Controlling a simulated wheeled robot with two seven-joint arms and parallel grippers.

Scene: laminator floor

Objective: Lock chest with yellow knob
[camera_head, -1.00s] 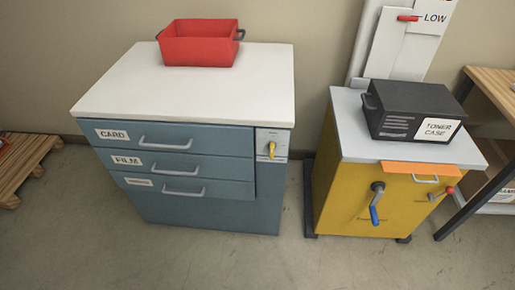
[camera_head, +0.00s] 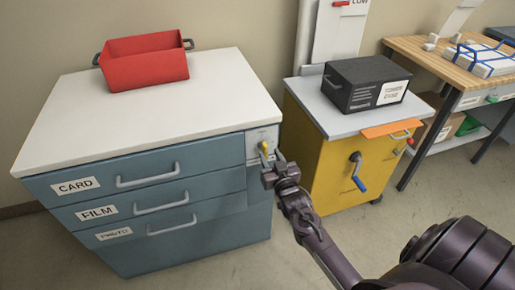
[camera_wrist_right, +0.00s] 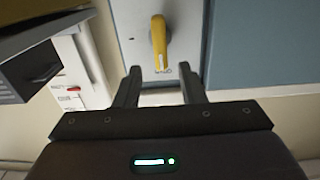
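The chest (camera_head: 150,200) is blue with a white top and drawers labelled CARD, FILM and PHOTO. Its yellow knob (camera_head: 263,148) sits on a light panel at the upper right of the front. In the right wrist view the knob (camera_wrist_right: 158,42) points along the picture's vertical, on a grey plate (camera_wrist_right: 188,30) with small unreadable marks. My right gripper (camera_head: 274,163) is just in front of the panel, open. In the right wrist view its fingers (camera_wrist_right: 162,80) are apart, with the knob beyond their tips and not between them. My left gripper is not in view.
A red bin (camera_head: 145,62) stands on the chest top. To the right is a yellow cabinet (camera_head: 325,155) with a black toner case (camera_head: 365,84) on it and a blue-handled crank (camera_head: 358,175). A wooden table (camera_head: 435,52) stands farther right.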

